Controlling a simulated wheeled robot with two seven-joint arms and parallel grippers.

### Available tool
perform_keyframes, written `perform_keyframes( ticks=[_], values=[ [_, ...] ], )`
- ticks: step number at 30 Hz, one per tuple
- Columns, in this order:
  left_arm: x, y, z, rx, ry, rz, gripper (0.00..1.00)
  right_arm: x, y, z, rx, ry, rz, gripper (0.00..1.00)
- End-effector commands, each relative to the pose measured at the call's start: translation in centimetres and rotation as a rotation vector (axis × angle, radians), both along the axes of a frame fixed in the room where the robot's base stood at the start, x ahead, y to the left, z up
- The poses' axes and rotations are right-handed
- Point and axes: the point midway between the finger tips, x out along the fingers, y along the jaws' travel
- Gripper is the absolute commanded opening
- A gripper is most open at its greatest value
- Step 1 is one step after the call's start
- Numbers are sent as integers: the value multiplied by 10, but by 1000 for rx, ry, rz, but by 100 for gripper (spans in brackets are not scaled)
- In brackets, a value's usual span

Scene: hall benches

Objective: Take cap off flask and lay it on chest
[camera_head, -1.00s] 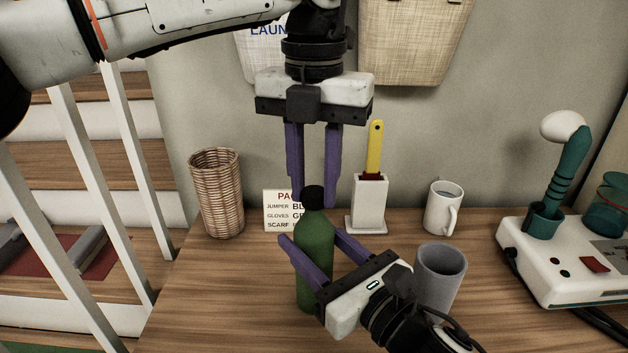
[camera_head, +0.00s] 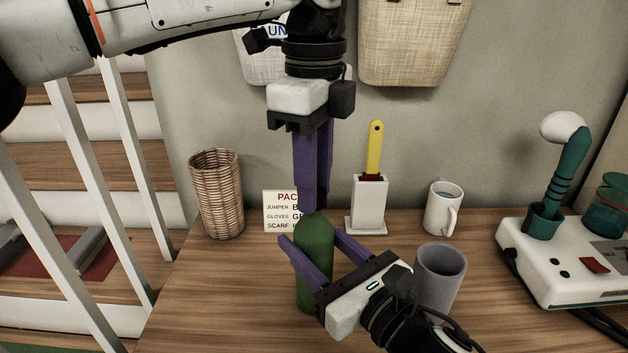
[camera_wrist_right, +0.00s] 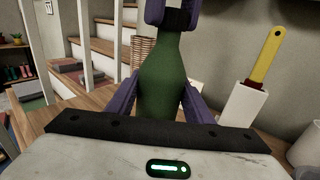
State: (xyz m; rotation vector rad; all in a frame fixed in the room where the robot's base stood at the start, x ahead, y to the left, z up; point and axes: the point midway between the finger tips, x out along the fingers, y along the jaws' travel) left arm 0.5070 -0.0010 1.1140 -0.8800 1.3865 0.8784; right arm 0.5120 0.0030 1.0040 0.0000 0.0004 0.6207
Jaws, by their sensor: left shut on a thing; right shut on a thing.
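The green flask (camera_head: 314,284) stands upright on the wooden bench top. My right gripper (camera_head: 311,238) is shut on the flask's body from the front right. The flask also shows between its fingers in the right wrist view (camera_wrist_right: 162,85). My left gripper (camera_head: 312,208) points straight down at the flask's top and is shut on the cap. In the right wrist view the dark cap (camera_wrist_right: 173,19) shows partly between the left fingers. The left fingers hide the cap in the head view, and I cannot tell whether it is loose. I cannot make out a chest.
A grey cup (camera_head: 440,275) stands close to my right gripper. A lettered card (camera_head: 279,222), a wicker basket (camera_head: 217,195), a white holder (camera_head: 369,203) with a yellow handle and a white mug (camera_head: 443,208) stand behind. A white device (camera_head: 570,265) is at right. The bench's front left is clear.

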Motion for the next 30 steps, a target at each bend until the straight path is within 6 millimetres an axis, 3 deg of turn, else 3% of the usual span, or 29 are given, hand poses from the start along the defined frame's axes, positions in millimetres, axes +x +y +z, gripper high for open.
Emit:
perform_keyframes(
  ticks=[13, 30],
  values=[
    [0, 0, 2, 0, 0, -2, 0, 0, 0, -1, -1, 0, -1, 0],
    [0, 0, 21, 0, 0, -2, 0, 0, 0, -1, -1, 0, 0, 0]
  ],
)
